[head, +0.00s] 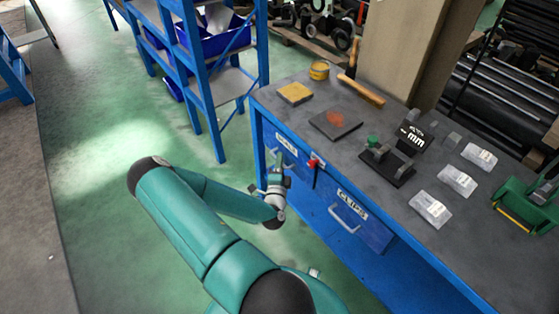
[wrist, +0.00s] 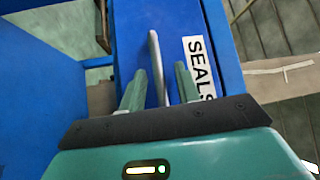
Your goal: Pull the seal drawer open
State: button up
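The seal drawer (head: 290,148) is the left blue drawer under the bench top, and its front looks about flush with the bench. In the wrist view its blue front (wrist: 215,22) carries a white SEALS label (wrist: 199,68). Its thin grey bar handle (wrist: 153,48) stands between my two green fingers. My gripper (wrist: 161,72) is open, with a visible gap on each side of the handle. In the head view my gripper (head: 278,174) is in front of this drawer and partly hides it.
A clips drawer (head: 368,228) with its own handle is to the right. A red piece (head: 313,162) sits between the drawers. A blue shelf rack (head: 213,80) stands behind at the left. Green floor left is clear.

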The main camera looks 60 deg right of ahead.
jog(key=shift+s, duration=0.15)
jog(key=shift+d, duration=0.1)
grip_shut()
jog(key=w+a, duration=0.5)
jog(key=a, duration=0.6)
jog(key=w+a, duration=0.6)
jog(key=a, duration=0.4)
jog(key=shift+a, duration=0.35)
